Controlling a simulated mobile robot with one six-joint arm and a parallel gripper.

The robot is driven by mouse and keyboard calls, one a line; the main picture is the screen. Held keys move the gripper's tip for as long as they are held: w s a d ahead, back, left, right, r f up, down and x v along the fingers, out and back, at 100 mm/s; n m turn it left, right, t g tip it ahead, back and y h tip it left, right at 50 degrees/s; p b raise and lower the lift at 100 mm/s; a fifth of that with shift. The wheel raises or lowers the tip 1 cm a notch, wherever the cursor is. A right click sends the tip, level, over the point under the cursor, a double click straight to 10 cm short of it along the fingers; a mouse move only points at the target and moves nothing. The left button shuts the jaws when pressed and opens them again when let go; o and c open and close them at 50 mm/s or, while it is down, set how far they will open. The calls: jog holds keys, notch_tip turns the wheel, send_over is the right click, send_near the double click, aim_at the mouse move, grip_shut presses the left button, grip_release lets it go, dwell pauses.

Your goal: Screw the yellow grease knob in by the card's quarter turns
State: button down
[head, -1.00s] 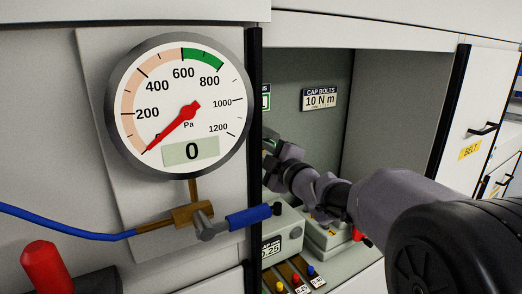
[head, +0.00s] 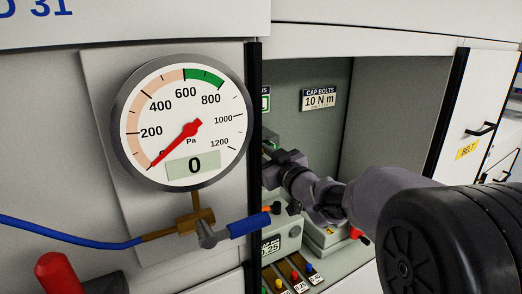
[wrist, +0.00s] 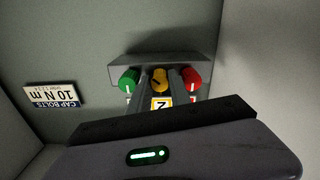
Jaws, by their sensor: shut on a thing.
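The yellow knob (wrist: 159,77) sits between a green knob (wrist: 129,79) and a red knob (wrist: 192,78) on a grey block in the wrist view. A dark pointer mark shows on its face. My gripper (wrist: 160,86) is shut on the yellow knob, one finger on each side. A small card with a yellow border (wrist: 161,103) shows a 2, upside down, below the knob and partly hidden by the gripper body. In the head view my gripper (head: 273,151) is inside the recess, and the yellow knob cannot be made out there.
A round gauge (head: 183,125) on the left reads 0 Pa. A brass valve with a blue hose (head: 70,237) is below it. A black post (head: 253,110) edges the recess. A CAP BOLTS 10 N m label (head: 319,98) is on its back wall. Grey boxes stand below my arm.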

jog(key=m+p, duration=0.1)
jog(key=m, duration=0.3)
jog(key=shift+m, duration=0.3)
jog(key=shift+m+p, duration=0.75)
jog(key=shift+m, duration=1.75)
jog(key=c, duration=1.2)
grip_release()
jog(key=shift+d, duration=0.1)
jog(key=p+v, duration=0.2)
jog(key=v, duration=1.5)
jog(key=shift+s+d, duration=0.1)
jog(key=shift+s, duration=0.05)
